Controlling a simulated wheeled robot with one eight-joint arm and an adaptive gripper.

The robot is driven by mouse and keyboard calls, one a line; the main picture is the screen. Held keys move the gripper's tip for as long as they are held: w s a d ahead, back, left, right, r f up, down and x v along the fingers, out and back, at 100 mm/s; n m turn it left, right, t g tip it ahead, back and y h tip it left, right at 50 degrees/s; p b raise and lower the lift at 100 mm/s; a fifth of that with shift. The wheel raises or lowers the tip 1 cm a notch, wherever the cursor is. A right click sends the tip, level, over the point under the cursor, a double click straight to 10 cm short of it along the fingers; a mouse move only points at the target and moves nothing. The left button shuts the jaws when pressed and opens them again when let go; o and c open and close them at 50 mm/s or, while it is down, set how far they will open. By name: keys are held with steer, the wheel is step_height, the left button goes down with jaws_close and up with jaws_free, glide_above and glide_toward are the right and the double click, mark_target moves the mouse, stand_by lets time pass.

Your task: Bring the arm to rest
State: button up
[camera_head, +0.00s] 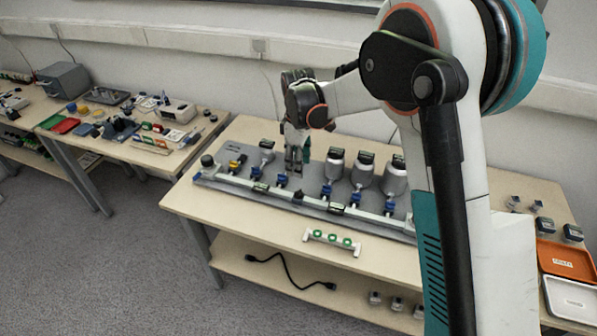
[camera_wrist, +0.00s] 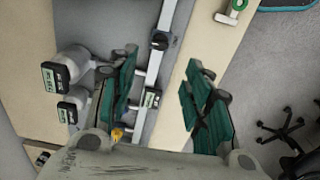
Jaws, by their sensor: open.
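My arm (camera_head: 345,95) reaches from the right foreground over the workbench in the head view. My gripper (camera_head: 296,166) points down over the left half of a grey board (camera_head: 222,178) with pipes and silver cylinders. In the wrist view the two teal fingers of my gripper (camera_wrist: 160,70) stand wide apart. Nothing is held between them. The board's light pipe (camera_wrist: 167,22) with dark, screened boxes passes below the fingers. Two silver cylinders (camera_wrist: 72,60) show left of them. Whether the fingertips touch anything on the board cannot be told.
A small white stand with green rings (camera_head: 331,238) is on the bench in front of the board. An orange tray (camera_head: 567,262) and a white tray (camera_head: 572,300) are at the right. A second table (camera_head: 180,155) with many small items stands at the left. Grey floor is clear at lower left.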

steer(key=shift+r, duration=0.3)
steer(key=s+d+r+m+t, duration=0.3)
steer(key=s+d+r+m, duration=0.4)
steer(key=s+d+r, duration=0.65)
steer(key=s+d+m+t, duration=0.2)
steer(key=s+d+m, duration=0.1)
steer(key=s, duration=0.5)
steer(key=s+d+r+m+t, duration=0.1)
steer(key=s+d+m+t, duration=0.1)
steer(key=s, duration=0.7)
steer(key=shift+s+d+r+m, duration=0.3)
steer(key=shift+d+m, duration=0.2)
steer(key=shift+m, duration=0.6)
